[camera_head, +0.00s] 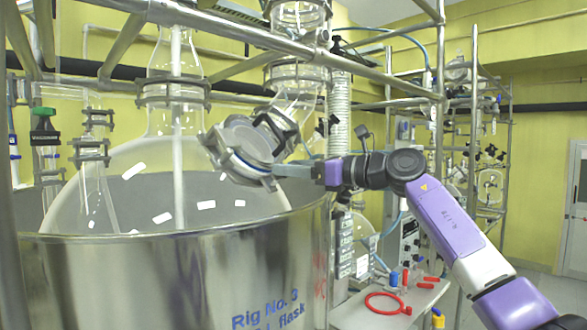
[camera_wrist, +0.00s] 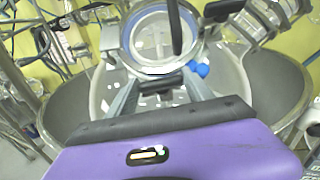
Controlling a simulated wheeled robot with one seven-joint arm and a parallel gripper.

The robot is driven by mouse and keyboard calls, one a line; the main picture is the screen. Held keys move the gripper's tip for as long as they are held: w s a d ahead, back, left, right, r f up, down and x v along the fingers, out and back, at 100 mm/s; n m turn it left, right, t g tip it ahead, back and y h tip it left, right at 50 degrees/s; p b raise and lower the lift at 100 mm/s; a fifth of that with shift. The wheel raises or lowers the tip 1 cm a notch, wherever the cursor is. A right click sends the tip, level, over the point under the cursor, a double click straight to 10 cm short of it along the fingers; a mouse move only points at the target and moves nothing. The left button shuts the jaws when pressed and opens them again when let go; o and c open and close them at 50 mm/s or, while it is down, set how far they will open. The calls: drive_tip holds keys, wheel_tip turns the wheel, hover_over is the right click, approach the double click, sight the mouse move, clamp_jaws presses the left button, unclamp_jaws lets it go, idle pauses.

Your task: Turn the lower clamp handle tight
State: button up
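A round metal clamp ring (camera_head: 243,150) with a glass port sits on the slanted neck at the large flask, and it also shows in the wrist view (camera_wrist: 127,35). My gripper (camera_head: 280,170) is at the lower right of this ring. In the wrist view, my two grey fingers (camera_wrist: 161,83) stand apart, one on each side of a dark block at the ring's lower edge. I cannot tell whether they touch it, or whether the block is the lower clamp handle. A blue knob (camera_wrist: 200,70) is just right of the block. A black bar (camera_wrist: 174,28) crosses in front of the port.
The large glass flask (camera_head: 120,170) stands in a wide steel vessel (camera_head: 170,280) below the clamp. Metal frame pipes (camera_head: 290,48) run above and behind. A bench (camera_head: 395,312) at the lower right holds a red ring (camera_head: 384,303) and small coloured items.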

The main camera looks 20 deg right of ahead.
drive_tip(key=c, duration=0.6)
drive_tip(key=shift+m+t+h, duration=0.3)
drive_tip(key=shift+m+h, duration=0.1)
drive_tip(key=shift+m, duration=0.3)
drive_tip(key=m+t+h, duration=0.1)
drive_tip(key=m, duration=0.1)
drive_tip(key=m+t+h, duration=0.1)
drive_tip(key=m+h, duration=0.1)
drive_tip(key=m, duration=0.1)
drive_tip(key=shift+s+a+m, duration=0.1)
drive_tip(key=shift+m, duration=0.2)
drive_tip(key=m+h+b, duration=0.1)
drive_tip(key=m+h, duration=0.1)
drive_tip(key=m, duration=0.1)
drive_tip(key=m+h+b, duration=0.2)
drive_tip(key=m, duration=0.1)
drive_tip(key=shift+a+f+t+h+b, duration=0.1)
drive_tip(key=shift+a+t+h+b, duration=0.1)
drive_tip(key=shift+t+h+b, duration=0.1)
drive_tip(key=m+h+b, duration=0.1)
drive_tip(key=m+h, duration=0.1)
drive_tip(key=m, duration=0.1)
drive_tip(key=shift+m, duration=0.3)
drive_tip(key=m+h, duration=0.1)
drive_tip(key=m+g, duration=0.1)
drive_tip(key=shift+r+m+g+h, duration=0.3)
drive_tip(key=shift+m+h, duration=0.1)
drive_tip(key=shift+m+g+h+p, duration=0.45)
drive_tip(key=shift+m+g+h, duration=0.4)
drive_tip(key=shift+m, duration=0.95)
